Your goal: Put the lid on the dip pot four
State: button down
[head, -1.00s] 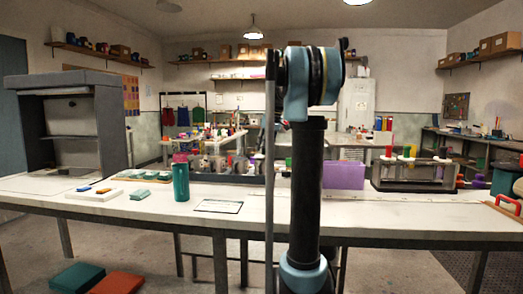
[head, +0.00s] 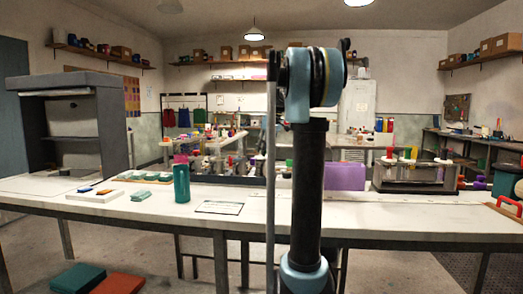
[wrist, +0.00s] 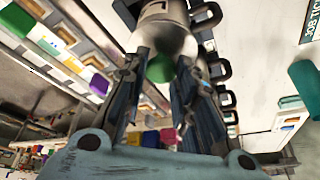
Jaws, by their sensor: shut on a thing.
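In the wrist view my gripper (wrist: 164,72) is shut on what seems to be the lid, a rounded green piece (wrist: 158,68) partly hidden between the fingers. Just past the fingertips is a pale grey pot (wrist: 165,40) with a label whose mark I cannot read. Several black handles (wrist: 222,70) run in a row to its right. I cannot tell which pot is dip pot four, or whether the green piece touches a pot. In the head view my arm hides the gripper.
A teal bottle (head: 181,183) stands on the white bench (head: 130,209), left of a flat ticket card (head: 219,207). A grey open-fronted booth (head: 66,125) is at the left. A purple block (head: 344,177) and a rack with coloured tops (head: 412,174) stand right of my arm.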

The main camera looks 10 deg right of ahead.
jog(key=shift+f, duration=0.25)
jog(key=shift+f, duration=0.3)
dwell(0.5)
jog(key=c, duration=1.2)
grip_release()
jog(key=v, duration=1.2)
jog(key=shift+w, duration=0.1)
